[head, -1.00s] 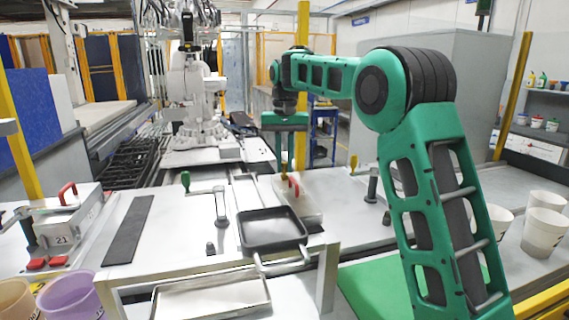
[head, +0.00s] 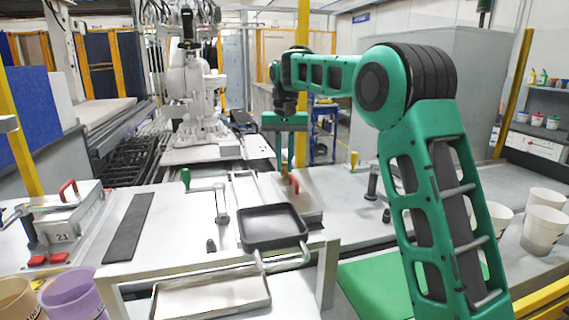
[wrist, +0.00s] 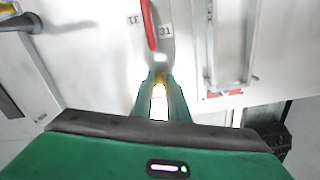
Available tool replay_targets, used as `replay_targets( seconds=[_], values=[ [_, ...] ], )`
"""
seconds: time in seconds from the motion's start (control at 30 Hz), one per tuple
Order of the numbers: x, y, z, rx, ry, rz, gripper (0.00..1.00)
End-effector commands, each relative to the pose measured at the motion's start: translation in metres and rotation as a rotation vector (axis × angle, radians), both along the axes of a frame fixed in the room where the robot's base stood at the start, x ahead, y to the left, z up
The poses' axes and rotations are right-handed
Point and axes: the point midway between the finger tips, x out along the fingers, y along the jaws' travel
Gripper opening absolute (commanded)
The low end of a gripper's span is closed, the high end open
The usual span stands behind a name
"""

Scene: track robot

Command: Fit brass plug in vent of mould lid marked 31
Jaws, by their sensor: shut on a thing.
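My gripper (wrist: 160,82) is shut on the brass plug (wrist: 160,78), a small yellow tip showing between the fingertips in the wrist view. In the head view my gripper (head: 286,165) points down, close to the red handle (head: 295,184) of the mould lid. The pale lid (wrist: 172,48) marked 31 lies beyond the fingertips in the wrist view, with its red handle (wrist: 149,25) running up the picture. A pale, blurred spot is on the lid just beyond the plug. The vent is not clear, and I cannot tell whether the plug touches the lid.
A dark square tray (head: 272,241) stands left of the lid, near the front. A yellow-knobbed clamp lever (head: 353,160) stands to the right. A mould marked 21 (head: 62,238) sits at far left. White cups (head: 543,228) stand at far right.

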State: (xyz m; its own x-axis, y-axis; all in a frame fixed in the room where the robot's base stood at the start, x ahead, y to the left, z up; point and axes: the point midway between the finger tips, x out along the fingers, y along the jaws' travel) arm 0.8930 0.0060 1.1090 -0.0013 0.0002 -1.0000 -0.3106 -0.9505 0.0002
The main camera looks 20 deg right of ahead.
Motion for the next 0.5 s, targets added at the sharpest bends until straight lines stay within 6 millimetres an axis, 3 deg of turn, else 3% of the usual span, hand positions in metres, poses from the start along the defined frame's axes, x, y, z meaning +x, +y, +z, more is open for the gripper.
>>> replay_targets(
  seconds=[0.1, 0.13, 0.2, 0.23, 0.5],
  values=[
    [0.0, 0.0, 0.0002, 0.0, 0.0, 0.0, 0.0],
    [0.0, 0.0, 0.0002, 0.0, 0.0, 0.0, 0.17],
    [0.0, 0.0, 0.0002, 0.0, 0.0, 0.0, 0.33],
    [0.0, -0.0001, 0.0002, 0.0, 0.0, 0.0, 0.36],
    [0.0001, -0.0001, 0.0006, 0.0, 0.0, 0.0, 0.36]
  ],
)
